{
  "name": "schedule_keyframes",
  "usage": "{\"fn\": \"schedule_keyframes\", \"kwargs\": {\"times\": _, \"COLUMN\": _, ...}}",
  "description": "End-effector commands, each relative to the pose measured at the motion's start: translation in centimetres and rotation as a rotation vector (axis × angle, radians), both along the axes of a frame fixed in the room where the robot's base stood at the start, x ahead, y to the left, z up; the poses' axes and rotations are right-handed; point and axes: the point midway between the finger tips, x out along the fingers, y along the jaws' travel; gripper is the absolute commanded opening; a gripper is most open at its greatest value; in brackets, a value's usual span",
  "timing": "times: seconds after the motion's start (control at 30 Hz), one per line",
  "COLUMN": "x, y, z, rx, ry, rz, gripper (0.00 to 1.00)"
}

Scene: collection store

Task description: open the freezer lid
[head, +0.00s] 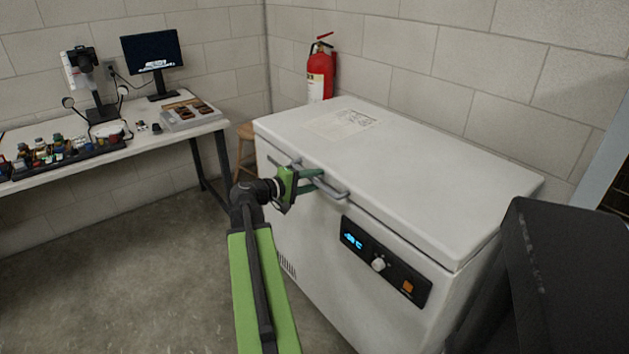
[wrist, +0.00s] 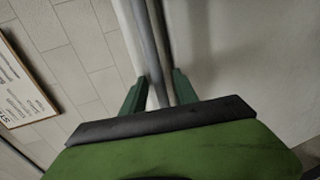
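The white chest freezer (head: 330,265) stands against the wall in the head view. Its lid (head: 415,170) lies flat and shut on the body. A grey bar handle (head: 333,190) sits on the lid's front edge. My gripper (head: 318,180) is at the handle, reaching it from the front left. In the wrist view, the two green fingers of my gripper (wrist: 159,85) are apart, with the grey handle bar (wrist: 150,50) running between them. The fingers look open around the bar; firm contact on both sides does not show.
A control panel (head: 384,262) with a lit display is on the freezer front. A red fire extinguisher (head: 321,75) hangs behind the lid. A workbench (head: 150,138) with a monitor (head: 152,50) stands at left, a wooden stool (head: 244,133) beside it. Floor between is clear.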

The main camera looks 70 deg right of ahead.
Motion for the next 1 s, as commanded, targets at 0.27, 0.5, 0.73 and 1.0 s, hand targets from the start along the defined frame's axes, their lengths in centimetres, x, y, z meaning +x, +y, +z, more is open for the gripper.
{"fn": "schedule_keyframes", "kwargs": {"times": 0.27, "x": 0.05, "y": 0.02, "z": 0.02, "rx": 0.0, "ry": 0.0, "rz": 0.001, "gripper": 0.25}}
{"fn": "schedule_keyframes", "kwargs": {"times": 0.5, "x": 0.09, "y": 0.05, "z": 0.02, "rx": 0.0, "ry": 0.0, "rz": 0.001, "gripper": 0.0}}
{"fn": "schedule_keyframes", "kwargs": {"times": 0.73, "x": 0.12, "y": 0.05, "z": 0.02, "rx": 0.0, "ry": 0.0, "rz": 0.002, "gripper": 0.0}}
{"fn": "schedule_keyframes", "kwargs": {"times": 1.0, "x": 0.14, "y": 0.06, "z": 0.03, "rx": 0.0, "ry": 0.0, "rz": 0.002, "gripper": 0.0}}
